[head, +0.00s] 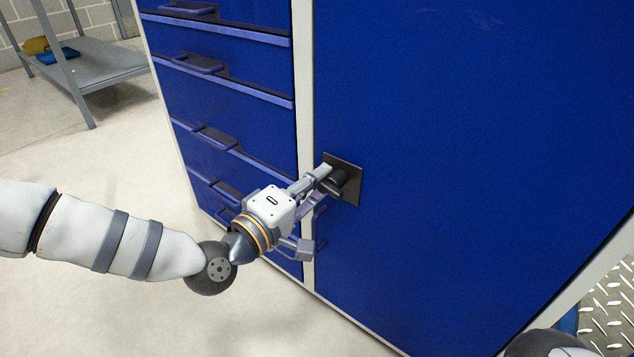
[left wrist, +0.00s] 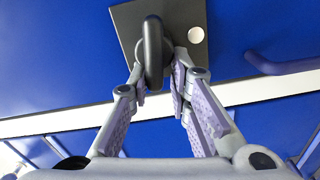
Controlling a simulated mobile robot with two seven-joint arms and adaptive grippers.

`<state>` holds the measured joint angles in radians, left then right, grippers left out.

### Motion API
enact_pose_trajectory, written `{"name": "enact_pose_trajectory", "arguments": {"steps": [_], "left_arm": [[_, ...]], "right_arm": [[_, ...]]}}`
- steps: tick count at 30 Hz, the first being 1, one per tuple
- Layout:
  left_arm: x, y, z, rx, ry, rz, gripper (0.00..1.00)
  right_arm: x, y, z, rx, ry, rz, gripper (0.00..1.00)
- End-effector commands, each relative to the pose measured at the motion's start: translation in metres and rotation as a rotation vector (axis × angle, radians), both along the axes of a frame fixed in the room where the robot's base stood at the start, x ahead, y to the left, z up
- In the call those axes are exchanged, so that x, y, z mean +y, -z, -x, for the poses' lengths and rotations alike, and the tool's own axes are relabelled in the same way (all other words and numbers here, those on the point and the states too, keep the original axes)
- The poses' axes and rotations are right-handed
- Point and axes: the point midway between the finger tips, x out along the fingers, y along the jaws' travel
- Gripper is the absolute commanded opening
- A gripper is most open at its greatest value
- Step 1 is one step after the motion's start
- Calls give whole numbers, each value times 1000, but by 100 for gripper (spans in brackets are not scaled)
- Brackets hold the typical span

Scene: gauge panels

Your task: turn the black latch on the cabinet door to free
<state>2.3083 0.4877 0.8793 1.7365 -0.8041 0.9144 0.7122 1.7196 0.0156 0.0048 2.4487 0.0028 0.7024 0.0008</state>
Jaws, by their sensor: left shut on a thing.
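The blue cabinet door (head: 450,150) fills the right of the head view. A dark square plate (head: 350,180) sits near its left edge and carries the black latch (head: 339,176). In the left wrist view the latch (left wrist: 152,52) stands out from its plate (left wrist: 125,20), its long grip running up and down the picture. My left gripper (head: 326,180) is at the latch, and its fingers (left wrist: 155,78) are shut on the lower part of the grip, one on each side. The fingers partly hide the latch in the head view. My right gripper is not in view.
Blue drawers (head: 230,90) with bar handles stand left of the door, beyond a white frame post (head: 305,90). A grey shelf rack (head: 90,70) is at the far left. The floor (head: 110,150) between is clear. A pale round spot (left wrist: 196,34) shows on the plate.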

Motion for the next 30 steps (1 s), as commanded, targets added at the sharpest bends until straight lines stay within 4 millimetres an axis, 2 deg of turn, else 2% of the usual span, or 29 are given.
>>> {"name": "enact_pose_trajectory", "arguments": {"steps": [1,12,30], "left_arm": [[-7,-3,3,10,18,31,0],[-6,-3,3,99,16,158,0],[-6,-5,2,113,14,185,0]], "right_arm": [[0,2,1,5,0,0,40],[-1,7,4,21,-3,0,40],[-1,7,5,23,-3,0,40]]}}
